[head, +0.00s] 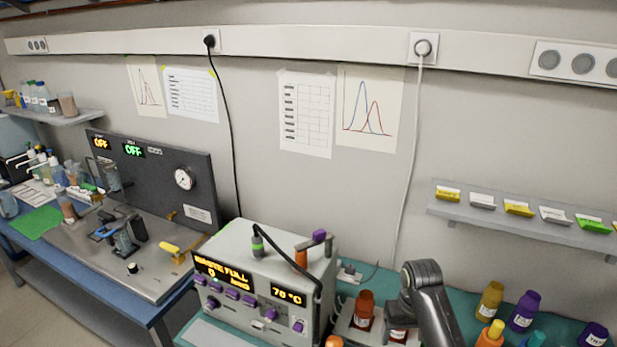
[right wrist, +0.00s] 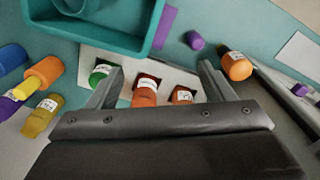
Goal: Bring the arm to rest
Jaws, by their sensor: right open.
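My right arm (head: 428,305) rises at the lower right of the head view, beside the white analyser, over the teal worktop. In the right wrist view my right gripper (right wrist: 160,84) has its two fingers wide apart, with nothing clamped between them. Beyond the fingers, a white holder (right wrist: 122,68) carries a green-topped bottle (right wrist: 101,74) and orange bottles (right wrist: 145,92). I cannot tell how far the fingers are above them. My left arm and gripper do not show.
The analyser (head: 240,260) reads "WASTE FULL" and 70 °C. Yellow bottle (head: 490,300) and purple bottle (head: 524,311) stand right of my arm. A label shelf (head: 520,225) juts from the wall.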

